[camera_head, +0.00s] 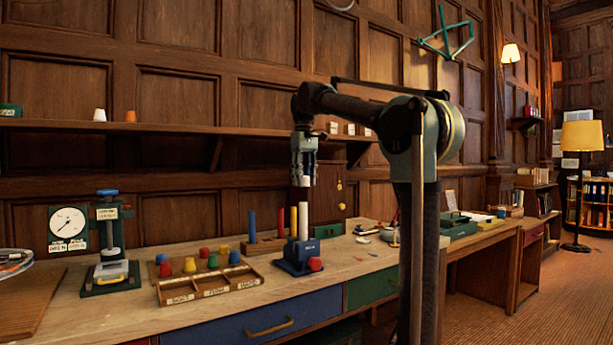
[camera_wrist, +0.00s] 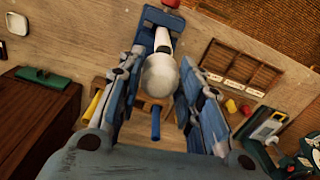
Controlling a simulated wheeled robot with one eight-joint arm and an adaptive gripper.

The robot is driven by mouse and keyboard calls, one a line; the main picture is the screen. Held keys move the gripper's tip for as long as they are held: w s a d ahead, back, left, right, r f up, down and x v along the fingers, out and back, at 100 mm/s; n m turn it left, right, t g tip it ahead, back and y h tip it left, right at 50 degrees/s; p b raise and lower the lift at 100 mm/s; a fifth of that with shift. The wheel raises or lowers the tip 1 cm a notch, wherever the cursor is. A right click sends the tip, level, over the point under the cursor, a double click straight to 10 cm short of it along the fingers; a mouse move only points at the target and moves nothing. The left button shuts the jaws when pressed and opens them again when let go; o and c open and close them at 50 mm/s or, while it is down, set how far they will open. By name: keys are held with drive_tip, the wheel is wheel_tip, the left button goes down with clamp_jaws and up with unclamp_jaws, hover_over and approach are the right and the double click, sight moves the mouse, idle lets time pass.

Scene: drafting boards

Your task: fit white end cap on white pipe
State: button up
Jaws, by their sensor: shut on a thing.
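My gripper (camera_head: 304,176) points down and is shut on the white end cap (camera_head: 305,182). In the wrist view the cap (camera_wrist: 159,76) sits between the two fingers of my gripper (camera_wrist: 158,82). The white pipe (camera_head: 303,221) stands upright in a blue vise (camera_head: 299,257) on the bench. The cap is above the pipe, with a visible gap between them, and looks roughly in line with it in the head view. In the wrist view the pipe (camera_wrist: 163,42) shows partly behind the cap, which hides its near part.
A wooden rack (camera_head: 262,247) beside the vise holds upright blue, yellow and red pipes. A sectioned wooden tray (camera_head: 212,290) and several coloured caps lie to the left. A dial gauge (camera_head: 68,222) and a small press (camera_head: 110,268) stand farther left. A shelf (camera_head: 160,127) runs along the wall.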

drive_tip(key=shift+s+a+f, duration=0.1)
drive_tip(key=shift+f, duration=0.95)
drive_tip(key=shift+a+f, duration=0.1)
drive_tip(key=shift+f, duration=0.95)
drive_tip(key=shift+s, duration=0.15)
drive_tip(key=shift+f, duration=1.75)
drive_tip(key=o, duration=1.1)
